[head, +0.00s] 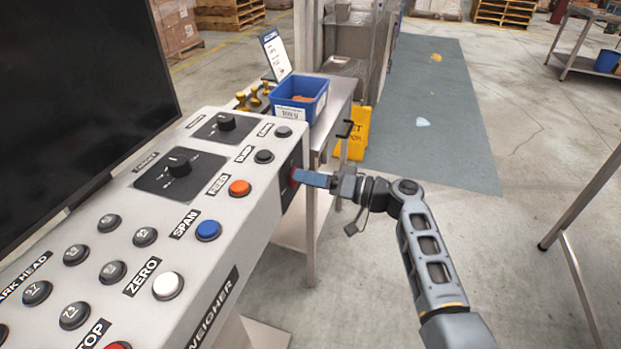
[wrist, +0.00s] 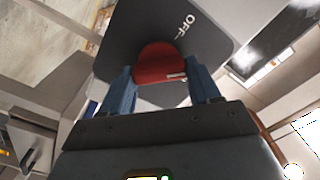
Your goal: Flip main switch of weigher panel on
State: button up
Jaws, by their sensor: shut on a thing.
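The weigher panel (head: 225,262) is a pale sloped console filling the left of the head view. On its right end face is a dark switch plate (head: 289,186). The plate (wrist: 112,40) also shows in the wrist view, with a white OFF mark near its upper right edge. The main switch is a red knob (wrist: 157,62) on this plate; only a sliver of red shows in the head view. My gripper (head: 303,178) reaches the end face from the right. Its blue fingers lie on both sides of the knob, shut on it. Other plate markings are hidden or unreadable.
The panel top carries several buttons, including an orange one (head: 240,187) and a blue one (head: 208,230), and two black dials. Behind stands a metal table with a blue bin (head: 300,97). A yellow floor sign (head: 354,132) stands beyond my gripper. Floor to the right is open.

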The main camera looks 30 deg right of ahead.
jog(key=shift+c, duration=1)
jog(key=m, duration=0.8)
jog(key=shift+d+f+m+p, duration=0.1)
jog(key=shift+m+p, duration=0.2)
jog(key=shift+p, duration=0.05)
jog(key=o, duration=1.1)
jog(key=shift+c, duration=0.2)
jog(key=b+v, duration=0.1)
jog(key=v, duration=0.6)
jog(key=shift+s+d, duration=0.2)
jog(key=shift+s, duration=0.05)
